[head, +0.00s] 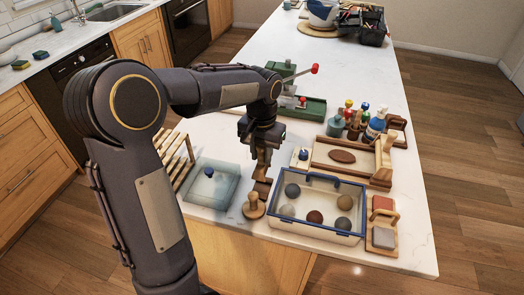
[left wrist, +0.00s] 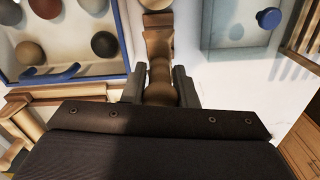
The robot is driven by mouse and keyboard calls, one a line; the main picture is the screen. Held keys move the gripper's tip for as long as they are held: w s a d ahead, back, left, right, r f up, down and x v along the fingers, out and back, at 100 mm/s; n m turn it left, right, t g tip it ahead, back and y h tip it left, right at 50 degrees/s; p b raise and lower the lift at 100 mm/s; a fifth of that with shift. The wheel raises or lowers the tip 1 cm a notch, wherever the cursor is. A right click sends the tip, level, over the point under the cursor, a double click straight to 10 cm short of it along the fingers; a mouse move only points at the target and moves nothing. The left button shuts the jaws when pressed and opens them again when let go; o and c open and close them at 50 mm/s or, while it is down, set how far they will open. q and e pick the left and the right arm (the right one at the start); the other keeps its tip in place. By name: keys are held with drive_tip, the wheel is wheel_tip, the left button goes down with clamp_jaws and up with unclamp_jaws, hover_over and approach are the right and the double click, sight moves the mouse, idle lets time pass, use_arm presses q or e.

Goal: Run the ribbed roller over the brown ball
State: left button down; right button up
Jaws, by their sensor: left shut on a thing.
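My left gripper (head: 262,150) is left of the box and shut on the turned wooden handle of a tool, seemingly the ribbed roller (left wrist: 160,75). The tool points down from the fingers, with its brown lower part (head: 262,188) near the table beside the box. Its ribs cannot be made out. My right gripper is not in view.
A wooden knobbed stamp (head: 254,207) stands left of the box, close to the tool. A glassy lidded container (head: 211,184) with a blue knob is further left. A wooden tray (head: 345,169) with a brown oval lies behind the box; wooden-framed blocks (head: 382,238) stand to its right.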

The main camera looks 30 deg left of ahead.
sight(262, 168)
use_arm(q)
drive_tip(key=shift+f+b, duration=2.5)
drive_tip(key=shift+f, duration=0.55)
drive_tip(key=c, duration=1.1)
unclamp_jaws()
drive_tip(key=shift+r, duration=3.95)
drive_tip(key=s+d+f+t+h, duration=0.1)
drive_tip(key=s+d+t, duration=0.1)
drive_tip(key=s, duration=0.5)
drive_tip(key=s+d+f+t+h, duration=0.1)
drive_tip(key=s+d+f, duration=0.1)
drive_tip(key=s, duration=0.5)
drive_tip(key=s+d+f+t+h, duration=0.1)
drive_tip(key=s+d+t, duration=0.1)
drive_tip(key=s, duration=0.6)
drive_tip(key=shift+d+f+n+t+h, duration=0.15)
drive_tip(key=shift+d+n+t+h, duration=0.2)
drive_tip(key=shift+d, duration=0.35)
